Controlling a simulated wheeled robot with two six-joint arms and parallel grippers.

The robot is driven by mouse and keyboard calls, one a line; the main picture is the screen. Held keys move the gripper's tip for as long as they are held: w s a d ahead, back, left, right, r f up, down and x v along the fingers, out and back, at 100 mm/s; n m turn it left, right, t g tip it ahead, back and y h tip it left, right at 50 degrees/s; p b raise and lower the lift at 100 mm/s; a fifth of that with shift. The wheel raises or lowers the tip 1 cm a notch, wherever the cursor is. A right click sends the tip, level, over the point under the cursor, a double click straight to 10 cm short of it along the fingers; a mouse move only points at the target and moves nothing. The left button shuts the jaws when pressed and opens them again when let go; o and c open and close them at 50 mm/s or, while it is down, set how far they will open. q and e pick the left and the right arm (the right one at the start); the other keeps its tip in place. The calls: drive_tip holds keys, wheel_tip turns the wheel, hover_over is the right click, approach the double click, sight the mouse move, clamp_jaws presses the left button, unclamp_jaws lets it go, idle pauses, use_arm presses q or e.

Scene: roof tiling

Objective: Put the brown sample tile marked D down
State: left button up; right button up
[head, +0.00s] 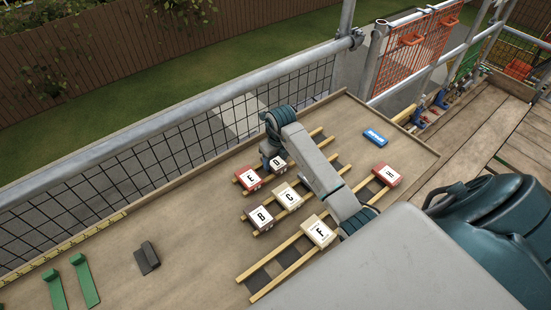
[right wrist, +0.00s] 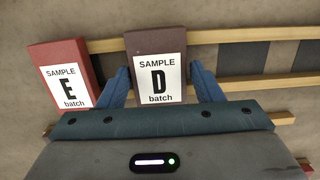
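The brown tile marked D (right wrist: 157,45) is between the two blue fingers of my right gripper (right wrist: 160,88), which touch its sides. In the head view tile D (head: 278,163) shows just below my right gripper (head: 272,160), partly hidden by it. It is over the far battens (right wrist: 240,35); whether it rests on them or hangs slightly above I cannot tell. The red tile marked E (right wrist: 62,70) is to its left with a small gap, and also shows in the head view (head: 249,179). My left gripper is not in view.
Tile C (head: 288,197), tile B (head: 260,219) and tile F (head: 319,232) sit on nearer battens. Another red tile (head: 387,175) is at the right. A blue object (head: 374,136), a dark block (head: 147,257) and green pieces (head: 84,280) lie on the board.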

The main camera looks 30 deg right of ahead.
sight(277, 163)
drive_tip(key=shift+o, duration=1.1)
drive_tip(key=shift+a+r, duration=0.1)
drive_tip(key=shift+r, duration=0.2)
drive_tip(key=shift+r+p, duration=0.35)
drive_tip(key=shift+p, duration=0.25)
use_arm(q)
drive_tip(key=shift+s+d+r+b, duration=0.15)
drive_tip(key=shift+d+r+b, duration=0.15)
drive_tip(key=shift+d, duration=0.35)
use_arm(e)
wheel_tip(277, 163, up, 12)
drive_tip(key=s, duration=0.1)
drive_tip(key=shift+s+f, duration=0.15)
drive_tip(key=shift+s, duration=0.1)
